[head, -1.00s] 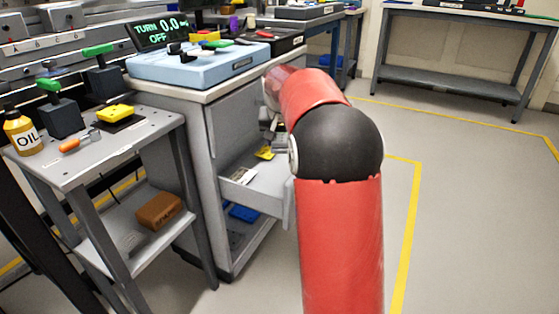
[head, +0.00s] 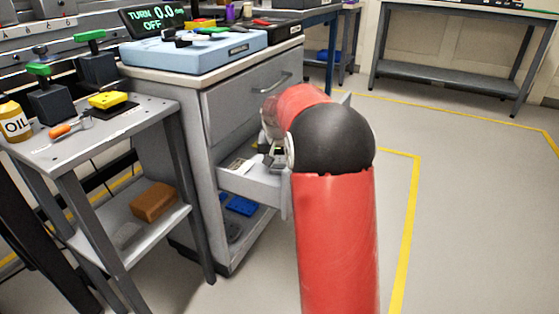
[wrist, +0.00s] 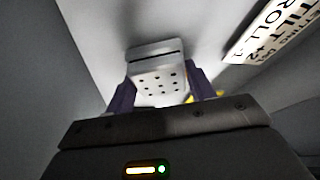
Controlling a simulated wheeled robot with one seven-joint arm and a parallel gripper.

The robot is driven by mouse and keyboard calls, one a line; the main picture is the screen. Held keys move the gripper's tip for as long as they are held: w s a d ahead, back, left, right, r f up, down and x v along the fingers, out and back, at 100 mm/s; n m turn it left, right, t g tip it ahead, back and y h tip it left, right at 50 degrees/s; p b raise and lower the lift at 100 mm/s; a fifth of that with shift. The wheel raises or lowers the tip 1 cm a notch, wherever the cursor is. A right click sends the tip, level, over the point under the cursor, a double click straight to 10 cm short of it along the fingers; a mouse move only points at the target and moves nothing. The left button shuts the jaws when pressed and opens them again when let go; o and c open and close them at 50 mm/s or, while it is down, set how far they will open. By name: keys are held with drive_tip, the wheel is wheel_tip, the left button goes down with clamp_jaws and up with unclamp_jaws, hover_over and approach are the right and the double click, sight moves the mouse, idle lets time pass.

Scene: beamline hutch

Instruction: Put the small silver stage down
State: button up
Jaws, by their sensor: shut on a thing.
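The small silver stage (wrist: 157,73), a pale metal block with a dark slot and several small holes, is between the two dark purple fingers of my gripper (wrist: 163,96) in the wrist view. My gripper is shut on it. A light grey surface lies beyond the stage; I cannot tell whether they touch. In the head view my gripper is mostly hidden behind my red and black arm, at the open drawer (head: 250,186) of the grey cabinet. The stage cannot be made out there.
A printed label (wrist: 268,30) lies at the upper right in the wrist view, with a bit of yellow beside the stage. In the head view, a small grey table (head: 125,135) stands left of the cabinet (head: 185,165). Open floor (head: 470,210) lies to the right.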

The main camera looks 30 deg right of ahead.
drive_tip(key=o, duration=1.2)
drive_tip(key=shift+f, duration=0.1)
drive_tip(key=p+v, duration=0.2)
drive_tip(key=v, duration=0.9)
drive_tip(key=s+a+r+n+y, duration=0.1)
drive_tip(key=s+a+r, duration=0.1)
drive_tip(key=s+a, duration=0.4)
drive_tip(key=s+a+r+n, duration=0.2)
drive_tip(key=s+a, duration=0.1)
drive_tip(key=s, duration=0.5)
drive_tip(key=s+a+f+n, duration=0.1)
drive_tip(key=s+a+f, duration=0.1)
drive_tip(key=s, duration=0.3)
drive_tip(key=s+a+f+n+t, duration=0.1)
drive_tip(key=s+a+f, duration=0.1)
drive_tip(key=s, duration=0.4)
drive_tip(key=s+a+f+y, duration=0.1)
drive_tip(key=s+a+f, duration=0.1)
drive_tip(key=s, duration=0.4)
drive_tip(key=shift+a+n+t, duration=0.15)
drive_tip(key=shift+n+t, duration=0.15)
drive_tip(key=shift+n, duration=0.1)
